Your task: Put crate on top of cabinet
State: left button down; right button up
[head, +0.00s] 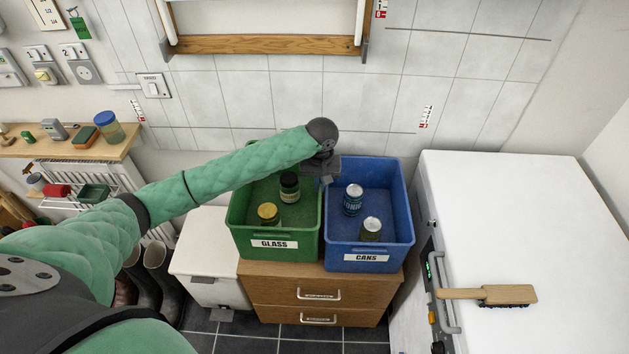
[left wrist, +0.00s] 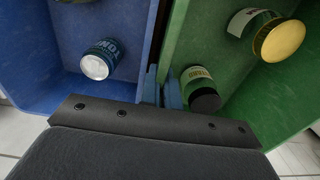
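A green crate (head: 278,246) labelled GLASS and a blue crate (head: 368,262) labelled CANS stand side by side on a wooden drawer cabinet (head: 319,292). The green crate holds two jars (head: 289,187); the blue crate holds two cans (head: 353,199). My left gripper (head: 326,178) points down where the crates' neighbouring walls meet, toward their back. In the left wrist view, its two narrow fingers (left wrist: 162,90) are close together at the blue crate (left wrist: 75,97) and green crate (left wrist: 235,98) walls. Whether they grip a wall is unclear. My right gripper is out of view.
A tall white appliance (head: 530,230) with a brush (head: 490,294) on top stands right of the cabinet. A white bin (head: 205,255) and dark boots (head: 160,275) are at the left. A wood-framed wall fixture (head: 265,44) hangs above the crates.

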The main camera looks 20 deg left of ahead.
pick_arm(q)
notch_tip(320, 180, down, 6)
jog(key=shift+r+p, duration=0.15)
jog(key=shift+p, duration=0.75)
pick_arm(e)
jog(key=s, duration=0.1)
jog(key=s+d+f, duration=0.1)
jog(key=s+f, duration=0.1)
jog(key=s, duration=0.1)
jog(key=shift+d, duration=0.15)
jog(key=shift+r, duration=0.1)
pick_arm(q)
jog(key=c, duration=1.9)
grip_release()
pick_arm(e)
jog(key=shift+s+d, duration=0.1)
